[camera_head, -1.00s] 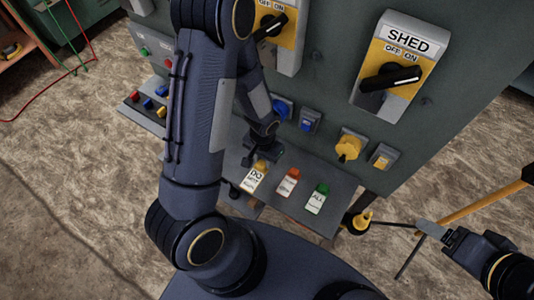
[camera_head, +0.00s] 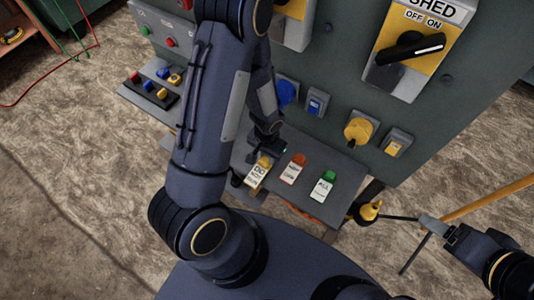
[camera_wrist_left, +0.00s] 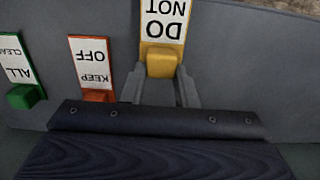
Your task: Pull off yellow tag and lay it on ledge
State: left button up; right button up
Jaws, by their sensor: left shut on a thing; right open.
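The yellow tag (camera_head: 257,174) has a yellow block on top and a white label reading "DO NOT". It lies at the grey ledge (camera_head: 346,186), left of the red and green tags. My left gripper (camera_head: 264,153) is shut on its yellow block. In the left wrist view, the fingers (camera_wrist_left: 160,88) stand on both sides of the yellow tag (camera_wrist_left: 161,62), with its label stretching away from them. Whether the tag touches the ledge I cannot tell. My right gripper (camera_head: 432,225) is open, off to the right of the ledge.
The red tag (camera_head: 293,168) and green tag (camera_head: 323,187) sit close to the right of the yellow one. The panel with the SHED switch (camera_head: 412,48) rises behind. A yellow lamp-like part (camera_head: 369,211) and a yellow bar (camera_head: 490,203) lie near my right gripper.

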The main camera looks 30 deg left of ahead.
pick_arm(q)
jog(key=shift+f+b, duration=0.6)
jog(key=shift+b, duration=0.05)
jog(key=o, duration=1)
jog(key=shift+r, duration=0.1)
jog(key=shift+r, duration=0.1)
notch_tip(320, 180, up, 8)
jog(key=shift+f, duration=0.2)
jog(key=shift+r, duration=0.35)
notch_tip(320, 180, up, 8)
jog(key=s+n+t+h, duration=0.2)
notch_tip(320, 180, up, 6)
jog(key=f, duration=0.1)
send_over(263, 160)
jog(key=s, duration=0.3)
jog(key=s+r+t, duration=0.1)
jog(key=s+r, duration=0.1)
jog(key=s+d+r+t+h, duration=0.1)
jog(key=s+r, duration=0.2)
jog(key=s+r+t, duration=0.1)
jog(key=s+r, duration=0.1)
jog(key=s, duration=0.1)
jog(key=shift+s+d+r+n+t+h, duration=0.1)
jog(key=shift+d+r+n+t+h, duration=0.2)
jog(key=shift+r+h, duration=0.1)
